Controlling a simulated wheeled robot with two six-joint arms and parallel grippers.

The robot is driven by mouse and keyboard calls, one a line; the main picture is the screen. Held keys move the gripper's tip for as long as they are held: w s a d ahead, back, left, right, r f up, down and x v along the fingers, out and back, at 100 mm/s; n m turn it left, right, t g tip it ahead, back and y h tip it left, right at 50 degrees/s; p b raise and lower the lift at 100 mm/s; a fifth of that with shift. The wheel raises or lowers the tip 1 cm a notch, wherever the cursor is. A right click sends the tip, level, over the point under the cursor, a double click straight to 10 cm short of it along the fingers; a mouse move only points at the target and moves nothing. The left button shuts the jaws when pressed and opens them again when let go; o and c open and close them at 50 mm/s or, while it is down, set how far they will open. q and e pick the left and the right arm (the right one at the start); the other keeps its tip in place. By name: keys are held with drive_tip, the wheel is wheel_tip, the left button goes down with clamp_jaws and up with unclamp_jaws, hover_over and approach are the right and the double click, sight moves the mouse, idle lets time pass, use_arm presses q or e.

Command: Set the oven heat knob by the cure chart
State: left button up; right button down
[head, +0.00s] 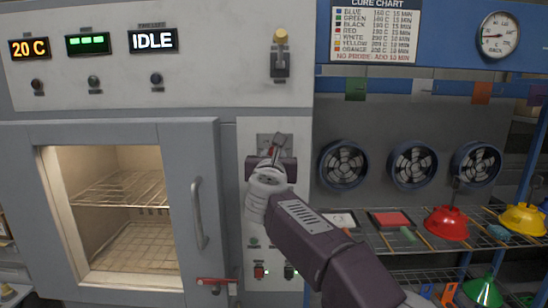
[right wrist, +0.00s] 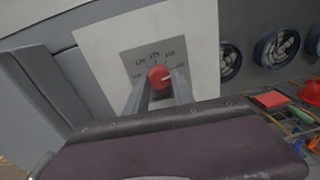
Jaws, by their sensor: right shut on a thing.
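The red heat knob (right wrist: 159,77) sits on a pale dial plate (right wrist: 122,45) in the right wrist view. Its white pointer line points to the right; the printed dial figures are too small to read surely. My right gripper (right wrist: 160,88) is shut on the knob, with one finger on each side. In the head view my right gripper (head: 276,147) reaches the panel right of the oven door and mostly hides the knob. The cure chart (head: 376,30) hangs at the upper right, listing colours with temperatures and minutes. My left gripper is not in view.
The oven (head: 110,215) is closed, with lit empty racks behind glass. A red-handled latch (head: 216,282) sits low. Fans (head: 343,164) and a rack with a red hood (head: 447,223) and yellow hood (head: 522,219) stand right.

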drive_tip(key=c, duration=1.1)
unclamp_jaws()
drive_tip(key=s+b, duration=0.1)
drive_tip(key=s, duration=0.2)
drive_tip(key=s+b, duration=0.1)
drive_tip(key=s, duration=0.2)
drive_tip(key=s+b, duration=0.1)
drive_tip(key=s, duration=0.2)
drive_tip(key=shift+a, duration=0.25)
